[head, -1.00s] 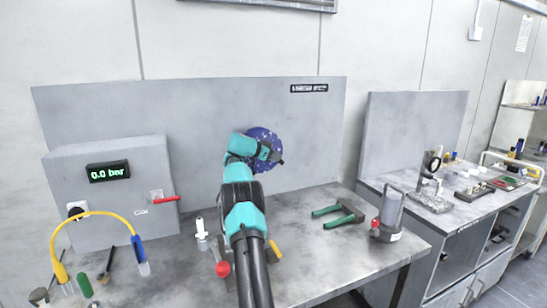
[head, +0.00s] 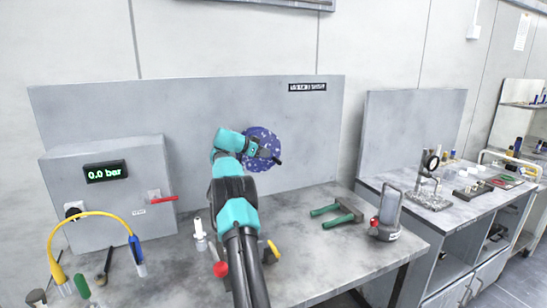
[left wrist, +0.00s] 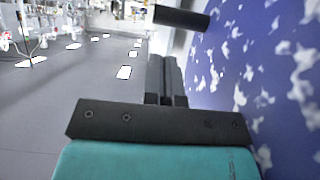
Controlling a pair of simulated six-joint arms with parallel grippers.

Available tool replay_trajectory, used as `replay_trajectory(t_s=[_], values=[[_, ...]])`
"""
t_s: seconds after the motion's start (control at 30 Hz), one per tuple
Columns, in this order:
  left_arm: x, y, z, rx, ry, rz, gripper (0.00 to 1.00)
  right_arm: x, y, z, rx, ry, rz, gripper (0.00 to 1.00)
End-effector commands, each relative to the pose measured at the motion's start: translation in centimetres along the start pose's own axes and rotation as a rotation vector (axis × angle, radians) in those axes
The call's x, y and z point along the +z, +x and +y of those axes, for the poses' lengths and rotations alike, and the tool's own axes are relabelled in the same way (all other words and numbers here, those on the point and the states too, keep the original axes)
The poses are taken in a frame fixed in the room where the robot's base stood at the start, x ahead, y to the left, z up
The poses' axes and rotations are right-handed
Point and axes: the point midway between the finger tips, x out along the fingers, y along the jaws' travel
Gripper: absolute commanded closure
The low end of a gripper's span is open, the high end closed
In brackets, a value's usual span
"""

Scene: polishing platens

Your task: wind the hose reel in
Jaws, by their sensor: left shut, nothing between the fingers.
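The hose reel (head: 260,138) is a round blue disc with pale speckles on the grey upright panel. Its face also fills the right side of the left wrist view (left wrist: 260,70). A black crank handle (left wrist: 181,18) sticks out from the face, beyond my fingertips. In the head view the handle (head: 278,160) shows as a small dark stub at the disc's lower right. My left gripper (left wrist: 166,72) is shut and empty, beside the reel face and apart from the handle. In the head view the left gripper (head: 263,153) is in front of the reel. My right gripper is not in view.
A grey box (head: 105,190) with a 0.0 bar display and a red lever (head: 163,199) stands left. A yellow hose (head: 90,216) arches in front of it. Bench around the pliers is clear.

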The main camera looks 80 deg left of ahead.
Motion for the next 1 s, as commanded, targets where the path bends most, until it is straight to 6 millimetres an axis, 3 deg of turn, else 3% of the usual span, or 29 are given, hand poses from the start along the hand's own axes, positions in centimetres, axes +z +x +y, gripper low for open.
replay_trajectory(t_s=[0.5,0.7,1.0], values=[[0.0,-10.1,-0.1,-0.015,0.003,0.001,1.0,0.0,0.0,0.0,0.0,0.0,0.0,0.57],[0.0,-12.0,-0.1,-0.016,0.003,0.002,1.0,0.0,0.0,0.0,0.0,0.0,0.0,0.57],[-0.1,-12.2,-0.1,-0.015,0.003,0.002,1.0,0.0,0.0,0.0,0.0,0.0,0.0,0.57]])
